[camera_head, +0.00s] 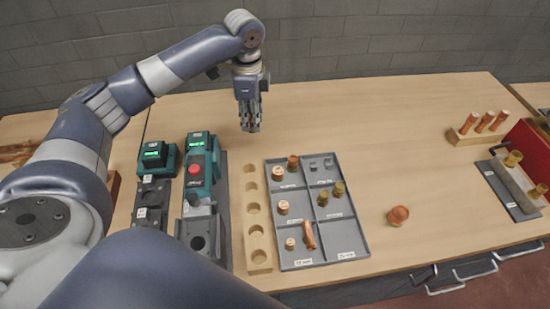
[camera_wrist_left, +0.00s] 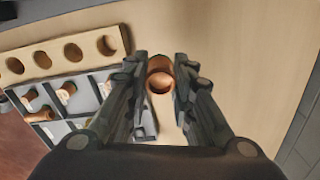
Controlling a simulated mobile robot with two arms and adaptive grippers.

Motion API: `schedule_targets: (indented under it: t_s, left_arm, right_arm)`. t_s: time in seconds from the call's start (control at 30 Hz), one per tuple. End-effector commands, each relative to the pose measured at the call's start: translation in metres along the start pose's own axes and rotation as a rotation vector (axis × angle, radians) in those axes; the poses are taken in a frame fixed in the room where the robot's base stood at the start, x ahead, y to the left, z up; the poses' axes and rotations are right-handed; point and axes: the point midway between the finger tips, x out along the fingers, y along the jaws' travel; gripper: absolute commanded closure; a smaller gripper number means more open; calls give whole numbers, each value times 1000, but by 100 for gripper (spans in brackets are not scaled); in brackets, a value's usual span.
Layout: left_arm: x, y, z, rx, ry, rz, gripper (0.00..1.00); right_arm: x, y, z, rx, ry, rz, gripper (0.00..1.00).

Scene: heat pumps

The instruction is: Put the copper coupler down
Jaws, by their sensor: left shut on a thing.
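My left gripper (camera_head: 250,125) hangs pointing down over the bare table behind the grey tray, near the back of the wooden hole strip. In the left wrist view my left gripper (camera_wrist_left: 160,85) is shut on the copper coupler (camera_wrist_left: 160,80), a short copper tube with its round open end showing between the fingertips. In the head view the fingers hide the coupler. Its height above the table is hard to tell. My right gripper is in neither view.
The grey compartment tray (camera_head: 343,234) holds several copper and brass fittings. A wooden strip (camera_head: 250,203) with empty round holes stands left of it, beside green machines (camera_head: 200,165). A copper fitting (camera_head: 398,215) lies right of the tray. The table (camera_head: 400,120) behind is clear.

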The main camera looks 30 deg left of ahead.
Motion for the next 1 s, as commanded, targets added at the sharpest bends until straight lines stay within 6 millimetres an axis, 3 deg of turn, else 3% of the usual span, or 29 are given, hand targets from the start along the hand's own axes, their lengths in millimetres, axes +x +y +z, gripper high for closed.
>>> schedule_targets:
  t_s: [0.13,0.73,1.0]
  left_arm:
    - [7,-4,4,27,-2,1,100]
    - [92,-2,4,31,-3,1,100]
    - [101,-3,4,31,-1,-3,100]
  right_arm:
    - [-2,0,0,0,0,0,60]
    - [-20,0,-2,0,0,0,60]
    - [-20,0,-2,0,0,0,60]
